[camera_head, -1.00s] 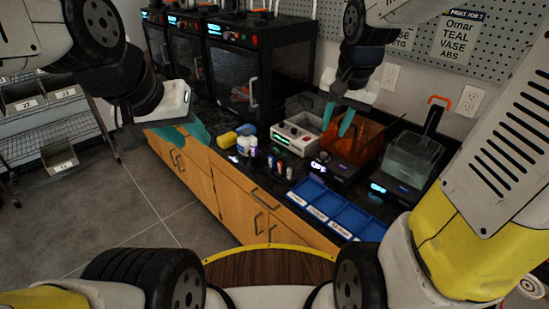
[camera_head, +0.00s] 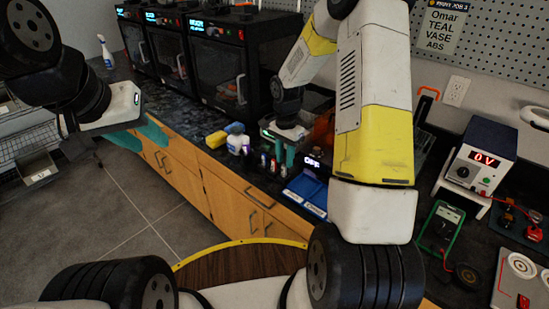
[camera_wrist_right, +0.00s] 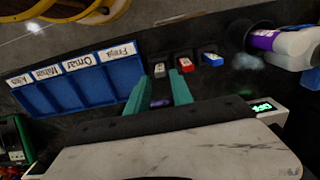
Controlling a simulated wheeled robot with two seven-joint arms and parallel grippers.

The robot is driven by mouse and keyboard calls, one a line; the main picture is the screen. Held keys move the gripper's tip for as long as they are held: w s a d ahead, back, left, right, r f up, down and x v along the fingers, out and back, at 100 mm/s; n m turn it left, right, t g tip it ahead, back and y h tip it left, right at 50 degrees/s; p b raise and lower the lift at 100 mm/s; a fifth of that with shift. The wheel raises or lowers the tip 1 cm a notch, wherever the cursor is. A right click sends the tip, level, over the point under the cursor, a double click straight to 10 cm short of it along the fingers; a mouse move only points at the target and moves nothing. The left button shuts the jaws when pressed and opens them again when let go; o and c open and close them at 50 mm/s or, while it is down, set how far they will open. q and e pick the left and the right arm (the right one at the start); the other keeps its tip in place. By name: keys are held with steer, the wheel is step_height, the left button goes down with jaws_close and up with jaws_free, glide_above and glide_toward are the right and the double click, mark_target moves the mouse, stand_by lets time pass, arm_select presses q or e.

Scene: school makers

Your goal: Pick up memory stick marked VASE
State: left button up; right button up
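Several small memory sticks lie on the dark counter. In the right wrist view there is a grey one (camera_wrist_right: 159,70), a red one (camera_wrist_right: 186,63), a blue one (camera_wrist_right: 211,57) and a purple one (camera_wrist_right: 160,103). The purple one lies between the finger pads, with no visible grip on it. No marking on any stick is readable, so I cannot tell which says VASE. My right gripper (camera_head: 285,155) is open, pointing down over the counter by the sticks; its fingers also show in the right wrist view (camera_wrist_right: 160,80). My left gripper (camera_head: 143,133) is open and empty, away at the left.
A blue tray (camera_head: 305,190) has labelled compartments, one reading Omar. Enclosed printers (camera_head: 218,75) line the back. A job card (camera_head: 443,27) reads Omar, TEAL, VASE, ABS. A power supply (camera_head: 479,158) is at right.

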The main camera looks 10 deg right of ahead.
mark_target(284, 167)
step_height(284, 167, down, 4)
steer(key=shift+a+f, duration=0.1)
steer(key=shift+f, duration=0.15)
steer(key=shift+c, duration=0.5)
jaws_close()
steer(key=shift+r, duration=0.1)
